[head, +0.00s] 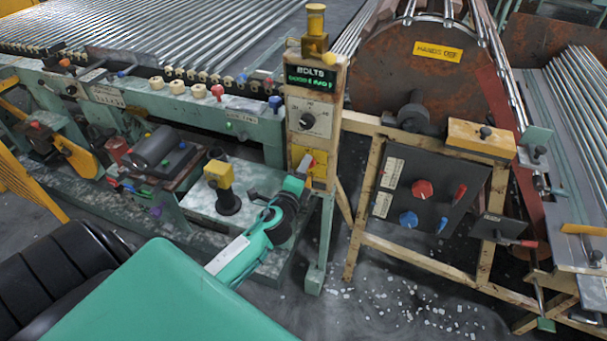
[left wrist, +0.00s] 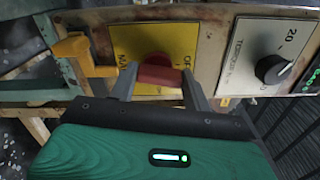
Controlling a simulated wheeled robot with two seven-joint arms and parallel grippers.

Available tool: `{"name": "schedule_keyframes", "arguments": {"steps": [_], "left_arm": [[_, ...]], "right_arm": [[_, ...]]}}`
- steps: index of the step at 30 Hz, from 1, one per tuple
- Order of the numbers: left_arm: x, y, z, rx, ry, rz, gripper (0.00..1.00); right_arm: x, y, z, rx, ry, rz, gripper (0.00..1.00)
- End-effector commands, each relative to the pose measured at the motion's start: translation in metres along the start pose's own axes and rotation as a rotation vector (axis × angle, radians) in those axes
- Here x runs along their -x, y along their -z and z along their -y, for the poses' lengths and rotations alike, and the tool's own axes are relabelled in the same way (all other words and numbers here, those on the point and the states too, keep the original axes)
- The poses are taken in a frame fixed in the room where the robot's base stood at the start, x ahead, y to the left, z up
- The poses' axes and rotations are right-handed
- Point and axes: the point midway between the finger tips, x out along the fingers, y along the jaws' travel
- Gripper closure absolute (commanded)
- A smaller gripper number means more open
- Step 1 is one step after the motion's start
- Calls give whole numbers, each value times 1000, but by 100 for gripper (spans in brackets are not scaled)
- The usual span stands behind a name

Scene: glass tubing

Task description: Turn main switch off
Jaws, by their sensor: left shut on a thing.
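The main switch is a red knob (left wrist: 158,75) on a yellow plate (left wrist: 150,43) with partly covered black lettering, in the left wrist view. My left gripper (left wrist: 158,80) has one finger on each side of the knob and is shut on it. In the head view the yellow plate (head: 319,161) is low on the cream control post, and my left gripper (head: 299,174) reaches it from below left. The gripper hides the knob there. I cannot read the switch position for certain. My right gripper is not in view.
A black dial (head: 307,121) sits above the switch on the post, below a green-lit display (head: 316,77). A yellow bracket (left wrist: 82,52) juts out close beside the switch plate. A dark panel (head: 425,195) with red and blue knobs stands to the right. White bits litter the floor.

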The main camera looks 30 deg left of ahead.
Motion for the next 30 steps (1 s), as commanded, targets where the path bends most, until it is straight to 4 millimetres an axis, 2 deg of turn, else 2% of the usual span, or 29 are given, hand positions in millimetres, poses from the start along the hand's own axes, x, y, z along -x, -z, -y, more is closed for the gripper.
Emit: {"name": "schedule_keyframes", "arguments": {"steps": [12,29,30], "left_arm": [[0,0,-2,196,-3,1,74],[0,0,-2,227,-3,0,74],[0,0,-2,227,-3,0,47]], "right_arm": [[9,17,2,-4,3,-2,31],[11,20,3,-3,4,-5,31],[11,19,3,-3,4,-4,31]]}}
